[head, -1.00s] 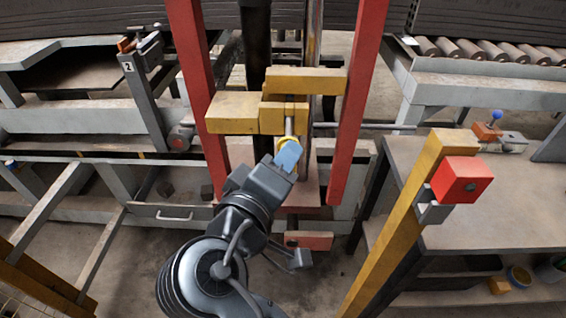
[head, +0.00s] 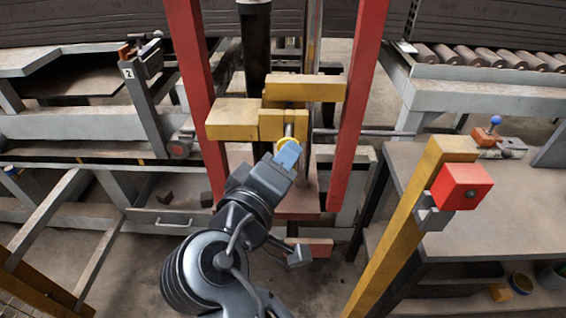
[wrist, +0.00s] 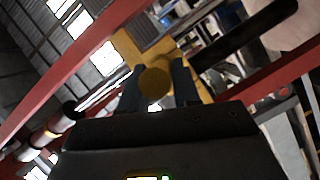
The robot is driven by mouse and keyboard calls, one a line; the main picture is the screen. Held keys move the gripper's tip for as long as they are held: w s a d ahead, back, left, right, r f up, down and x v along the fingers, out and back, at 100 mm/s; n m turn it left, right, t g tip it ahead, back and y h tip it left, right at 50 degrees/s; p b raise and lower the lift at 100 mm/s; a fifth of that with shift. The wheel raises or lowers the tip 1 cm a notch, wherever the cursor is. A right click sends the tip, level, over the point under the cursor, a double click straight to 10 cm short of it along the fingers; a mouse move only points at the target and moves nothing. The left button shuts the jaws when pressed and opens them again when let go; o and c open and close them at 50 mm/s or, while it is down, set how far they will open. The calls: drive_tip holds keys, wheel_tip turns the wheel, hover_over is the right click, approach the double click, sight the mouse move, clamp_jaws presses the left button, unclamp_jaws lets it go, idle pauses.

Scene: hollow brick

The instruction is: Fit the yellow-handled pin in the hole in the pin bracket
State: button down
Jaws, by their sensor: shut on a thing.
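My gripper (head: 288,157) is shut on the round handle of the yellow-handled pin (head: 287,144). In the wrist view the handle (wrist: 155,82) sits between the two dark fingers (wrist: 157,92). A short length of grey shaft shows beyond the handle, in front of the yellow block of the pin bracket (head: 270,125). The shaft's far end meets the block's face in the picture. The hole is hidden, and I cannot tell how far the tip is inside it. The yellow bracket also shows behind the handle in the wrist view (wrist: 127,46).
Red posts stand left (head: 193,80) and right (head: 357,110) of the bracket. A yellow post with a red box (head: 462,187) stands at the right, by a grey bench (head: 480,210). A dark vertical cylinder (head: 256,60) rises behind the bracket.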

sight(284, 143)
drive_tip(key=shift+w+d+b, duration=0.1)
drive_tip(key=shift+w+b, duration=0.25)
drive_tip(key=shift+w, duration=2.1)
idle(0.5)
drive_tip(key=c, duration=0.7)
unclamp_jaws()
drive_tip(key=shift+c, duration=0.2)
drive_tip(key=b+v, duration=0.1)
drive_tip(key=v, duration=0.6)
drive_tip(key=shift+s, duration=0.35)
drive_tip(key=shift+f, duration=0.1)
